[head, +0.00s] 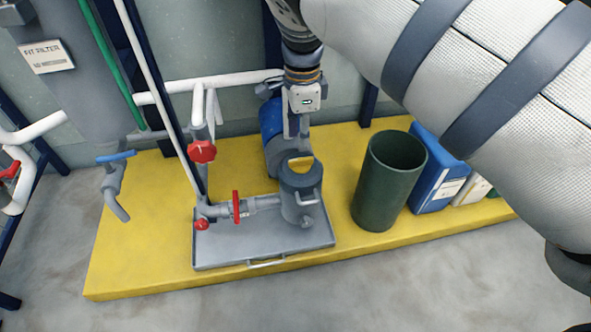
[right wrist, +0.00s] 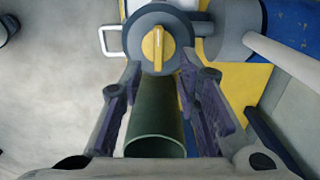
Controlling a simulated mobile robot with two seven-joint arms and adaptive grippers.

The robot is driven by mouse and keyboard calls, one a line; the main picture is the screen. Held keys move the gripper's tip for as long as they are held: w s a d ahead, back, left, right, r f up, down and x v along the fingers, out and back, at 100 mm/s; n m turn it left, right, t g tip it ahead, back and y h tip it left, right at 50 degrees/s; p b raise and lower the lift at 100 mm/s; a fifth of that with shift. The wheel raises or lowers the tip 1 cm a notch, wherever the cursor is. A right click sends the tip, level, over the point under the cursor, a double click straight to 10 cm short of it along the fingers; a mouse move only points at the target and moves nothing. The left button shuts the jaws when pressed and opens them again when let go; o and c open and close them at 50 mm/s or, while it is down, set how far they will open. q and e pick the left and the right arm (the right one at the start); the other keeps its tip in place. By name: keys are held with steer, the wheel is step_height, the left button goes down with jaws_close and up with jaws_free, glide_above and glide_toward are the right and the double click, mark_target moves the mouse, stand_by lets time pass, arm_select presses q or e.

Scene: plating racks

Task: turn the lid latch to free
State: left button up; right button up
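The lid latch is a yellow bar knob (right wrist: 158,48) with a pale mark near its top end, set on a round grey lid (right wrist: 133,42). In the right wrist view it points roughly up and down. In the head view the yellow latch (head: 300,162) shows on top of the grey pot (head: 299,200), just below my right gripper (head: 298,138). In the right wrist view my right gripper (right wrist: 160,68) is open. Its fingers are apart, one on each side below the latch, with nothing between them that I can see held. My left gripper is not in view.
A dark green bin (head: 390,180) stands right of the pot, with a blue container (head: 436,172) beyond. A red-handled valve (head: 236,207) and pipes are close on the left. The pot stands on a grey tray (head: 220,252) on a yellow platform (head: 125,265).

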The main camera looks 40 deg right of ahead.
mark_target(301, 159)
step_height(301, 159, down, 7)
steer(key=shift+s+r+b, duration=0.1)
steer(key=shift+b, duration=0.85)
jaws_close()
